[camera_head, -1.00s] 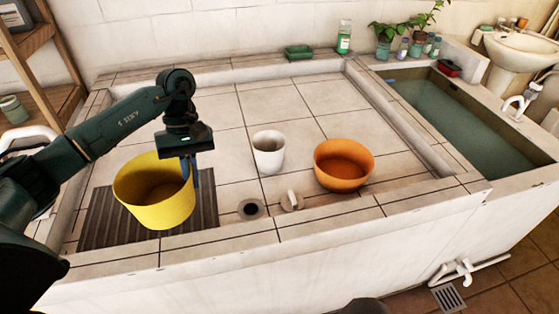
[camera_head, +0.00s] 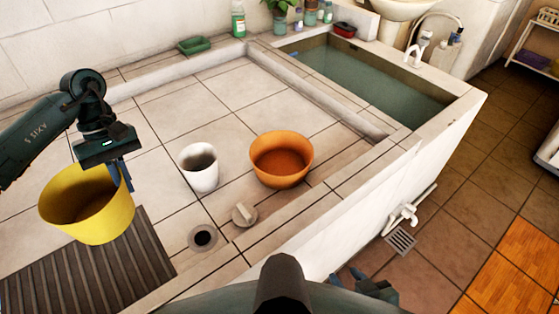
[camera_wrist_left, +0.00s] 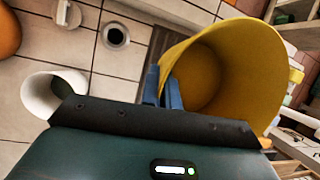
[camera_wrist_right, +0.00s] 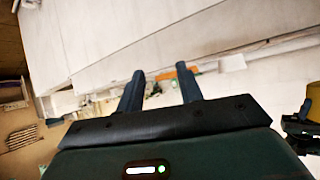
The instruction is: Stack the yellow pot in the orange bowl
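The yellow pot (camera_head: 88,215) is at the left of the head view, upright, over the back part of the dark slatted mat (camera_head: 90,272). My left gripper (camera_head: 122,175) is shut on the right side of its rim. In the left wrist view, the fingers (camera_wrist_left: 163,88) lie on either side of the wall of the pot (camera_wrist_left: 245,65). The pot appears raised off the mat, but its base contact is unclear. The orange bowl (camera_head: 281,165) stands upright and empty on the tiles to the right. My right gripper (camera_wrist_right: 160,85) is open and empty, low outside the basin's front wall.
A white cup (camera_head: 200,172) stands between pot and bowl. A round stopper (camera_head: 243,214) and a drain hole (camera_head: 203,238) lie in front. A water-filled trough (camera_head: 365,80) is at the back right. Tiles behind the cup are clear.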

